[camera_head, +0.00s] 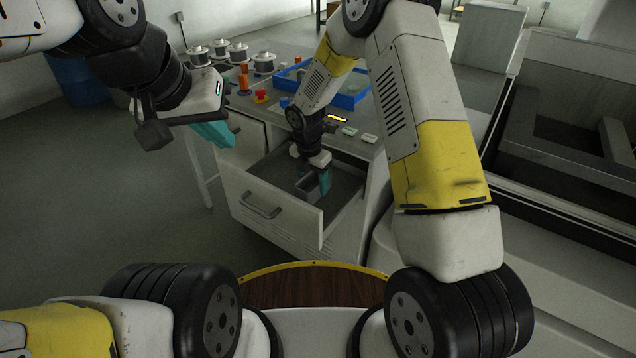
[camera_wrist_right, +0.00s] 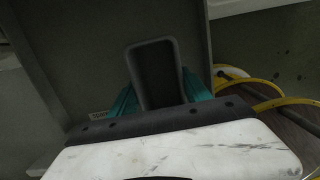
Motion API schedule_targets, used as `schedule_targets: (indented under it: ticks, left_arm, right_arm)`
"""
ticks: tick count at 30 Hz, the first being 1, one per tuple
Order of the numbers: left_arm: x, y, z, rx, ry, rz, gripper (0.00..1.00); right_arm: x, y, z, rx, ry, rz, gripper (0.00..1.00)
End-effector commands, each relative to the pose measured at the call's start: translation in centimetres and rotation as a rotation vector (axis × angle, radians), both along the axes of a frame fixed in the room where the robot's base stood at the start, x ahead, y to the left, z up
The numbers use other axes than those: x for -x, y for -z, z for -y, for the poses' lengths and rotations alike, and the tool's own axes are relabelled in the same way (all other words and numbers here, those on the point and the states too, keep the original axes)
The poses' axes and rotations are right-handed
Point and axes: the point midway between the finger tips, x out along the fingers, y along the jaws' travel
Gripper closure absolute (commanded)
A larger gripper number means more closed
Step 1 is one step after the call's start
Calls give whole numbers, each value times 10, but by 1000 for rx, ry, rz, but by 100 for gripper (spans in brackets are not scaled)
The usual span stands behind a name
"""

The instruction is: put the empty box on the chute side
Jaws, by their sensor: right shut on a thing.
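A small grey open-topped box (camera_wrist_right: 157,75) is between the teal fingers of my right gripper (camera_wrist_right: 160,104) in the right wrist view; its inside looks dark and empty. In the head view the right gripper (camera_head: 314,182) reaches down into an open drawer (camera_head: 272,215), shut on the grey box (camera_head: 306,188). I cannot tell whether the box touches the drawer floor. My left gripper (camera_head: 212,134) hangs in the air left of the drawer cabinet, its teal fingers seen edge-on, so its opening is unclear. I cannot tell which part is the chute side.
The worktop above the drawer carries several metal pots (camera_head: 238,52), a blue tray (camera_head: 349,97), a red knob-like part (camera_head: 261,96) and small flat blocks (camera_head: 369,138). A large machine (camera_head: 560,150) stands at the right.

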Motion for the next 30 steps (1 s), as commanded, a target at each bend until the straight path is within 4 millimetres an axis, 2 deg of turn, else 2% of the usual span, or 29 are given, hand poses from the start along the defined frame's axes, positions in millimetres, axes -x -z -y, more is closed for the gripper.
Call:
schedule_targets:
  ticks: [1,8,15,26,27,29,30]
  left_arm:
    - [0,0,0,0,0,0,100]
    - [0,0,0,0,0,0,100]
    - [0,0,0,0,0,0,100]
    - [0,0,0,0,0,0,100]
    - [0,0,0,0,0,0,100]
    - [0,0,0,0,0,0,100]
    - [0,0,0,0,0,0,100]
  right_arm:
    - [1,9,-1,1,-2,-1,90]
    - [0,28,0,0,-1,1,90]
    - [0,58,-1,0,0,1,90]
    - [0,63,0,0,1,1,90]
    - [0,62,0,0,1,1,36]
    - [0,62,0,0,1,1,24]
    - [0,62,0,0,1,1,22]
